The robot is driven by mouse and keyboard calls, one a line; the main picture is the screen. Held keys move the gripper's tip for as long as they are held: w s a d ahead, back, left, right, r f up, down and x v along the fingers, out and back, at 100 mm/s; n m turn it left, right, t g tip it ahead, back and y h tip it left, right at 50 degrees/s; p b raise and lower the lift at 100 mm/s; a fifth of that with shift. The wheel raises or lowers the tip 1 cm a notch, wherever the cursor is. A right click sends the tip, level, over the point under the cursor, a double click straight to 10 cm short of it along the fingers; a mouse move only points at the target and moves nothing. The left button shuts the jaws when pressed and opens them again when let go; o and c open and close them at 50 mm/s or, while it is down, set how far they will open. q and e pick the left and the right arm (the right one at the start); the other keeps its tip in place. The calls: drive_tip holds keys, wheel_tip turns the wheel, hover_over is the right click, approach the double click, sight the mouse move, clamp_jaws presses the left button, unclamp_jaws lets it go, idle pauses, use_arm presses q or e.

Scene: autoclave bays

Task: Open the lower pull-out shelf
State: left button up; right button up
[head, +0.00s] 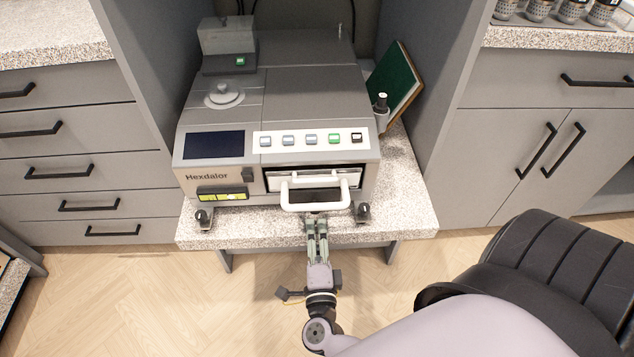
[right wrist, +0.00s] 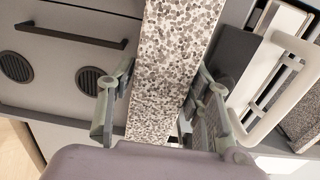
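A speckled slab shelf (head: 402,205) juts from the bay under the Hexdalor autoclave (head: 290,105); its speckled front edge also shows in the right wrist view (right wrist: 168,60). My right gripper (head: 316,222) is at the middle of this front edge, just below the autoclave's white U-shaped handle (head: 316,207). In the right wrist view its fingers (right wrist: 160,105) are spread, with the speckled edge between them in the picture. I cannot tell whether they touch it. The white handle (right wrist: 285,90) is to the right of the fingers, not between them. My left gripper is out of view.
Grey drawers (head: 75,165) stand to the left, and a cabinet with doors (head: 535,150) to the right. A grey panel with a dark bar handle (right wrist: 70,36) and round vents shows in the right wrist view. A green book (head: 395,80) leans beside the autoclave. The front floor has free room.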

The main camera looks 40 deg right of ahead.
drive_tip(key=o, duration=0.3)
drive_tip(key=v, duration=1.2)
idle(0.3)
